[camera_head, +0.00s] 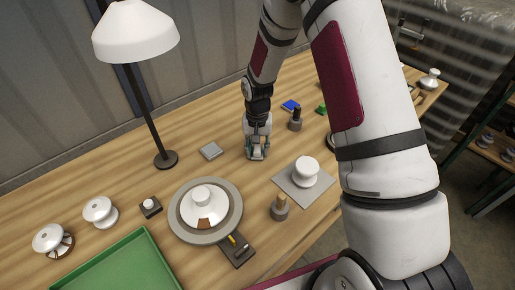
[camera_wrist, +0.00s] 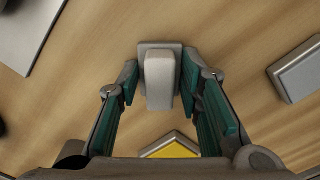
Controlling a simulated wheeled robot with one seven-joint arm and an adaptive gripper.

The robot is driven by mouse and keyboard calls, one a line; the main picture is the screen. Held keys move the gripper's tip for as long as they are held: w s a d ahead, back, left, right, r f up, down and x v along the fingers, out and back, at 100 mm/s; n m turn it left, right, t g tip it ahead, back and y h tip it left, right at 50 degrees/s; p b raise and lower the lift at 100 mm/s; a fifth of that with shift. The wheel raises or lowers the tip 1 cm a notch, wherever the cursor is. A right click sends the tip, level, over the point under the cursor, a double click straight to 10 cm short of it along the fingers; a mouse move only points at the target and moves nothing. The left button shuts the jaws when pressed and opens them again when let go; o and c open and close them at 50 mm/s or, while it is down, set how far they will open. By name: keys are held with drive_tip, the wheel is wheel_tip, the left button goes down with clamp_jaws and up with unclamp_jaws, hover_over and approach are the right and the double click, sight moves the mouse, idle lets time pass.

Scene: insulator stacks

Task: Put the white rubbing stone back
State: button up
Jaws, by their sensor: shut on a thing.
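My gripper (camera_head: 257,153) points down over the middle of the wooden table in the head view. In the wrist view its green-padded fingers (camera_wrist: 159,85) are shut on the white rubbing stone (camera_wrist: 160,80), a pale oblong block. A small square grey base (camera_wrist: 146,47) shows directly beneath the stone. I cannot tell whether the stone touches this base or hangs just above it. In the head view the gripper hides most of the stone.
A flat grey pad (camera_head: 210,150) lies left of my gripper. A white insulator (camera_head: 305,171) on a grey plate (camera_head: 288,189) stands to the right. A turntable (camera_head: 180,228) bears a white disc piece nearer the front. A lamp (camera_head: 136,35) stands at left; a green tray (camera_head: 118,264) lies front left.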

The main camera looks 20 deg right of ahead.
drive_tip(key=shift+f, duration=0.1)
drive_tip(key=o, duration=1.1)
wheel_tip(320, 180, up, 12)
drive_tip(key=b, duration=0.2)
wheel_tip(320, 180, up, 16)
drive_tip(key=f+n+t, duration=0.1)
drive_tip(key=n+t, duration=0.1)
drive_tip(key=t, duration=0.1)
hover_over(257, 147)
drive_tip(key=s, duration=0.9)
drive_tip(key=shift+s+d+r+n+t, duration=0.1)
drive_tip(key=shift+s+r+n+t, duration=0.35)
drive_tip(key=shift+s+r, duration=1.5)
drive_tip(key=shift+s+a+r+n+t, duration=0.1)
drive_tip(key=shift+s+r+n+t, duration=0.35)
drive_tip(key=shift+s, duration=3.05)
drive_tip(key=shift+s+d+r+n+t, duration=0.1)
drive_tip(key=shift+s+r+n+t, duration=0.3)
drive_tip(key=shift+s+r, duration=1.6)
drive_tip(key=shift+s+f, duration=0.7)
